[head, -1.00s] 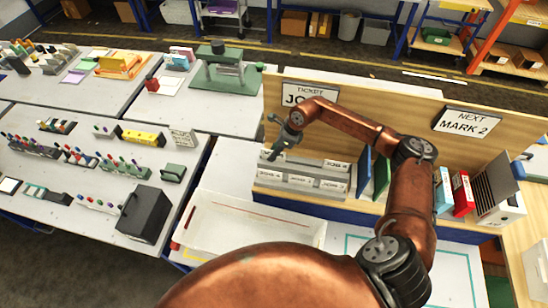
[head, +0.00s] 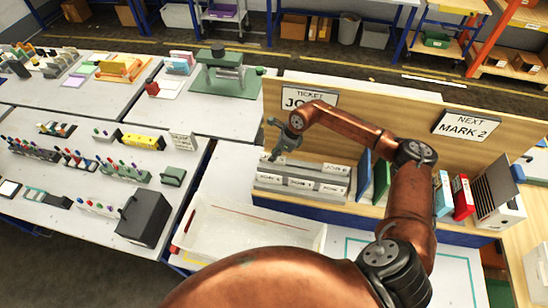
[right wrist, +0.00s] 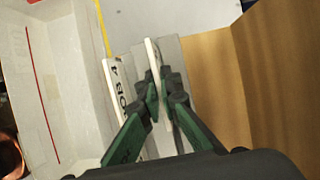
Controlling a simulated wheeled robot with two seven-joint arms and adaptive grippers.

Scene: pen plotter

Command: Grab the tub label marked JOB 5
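A grey stepped rack (head: 262,185) holds white tub labels in a back and a front row. My right gripper (head: 275,156) points down at the left end of the back row. In the right wrist view its fingers (right wrist: 160,92) are shut on a white tub label (right wrist: 153,52), one on each side, with no clear gap. That label's number is not readable. A label marked JOB 4 (right wrist: 115,85) stands beside it, outside the fingers. My left gripper is not in view.
A white open tray (head: 255,232) lies in front of the rack. A wooden panel (head: 385,115) with ticket signs rises behind it. Blue and green upright boards (head: 372,180) stand close to the right of the rack.

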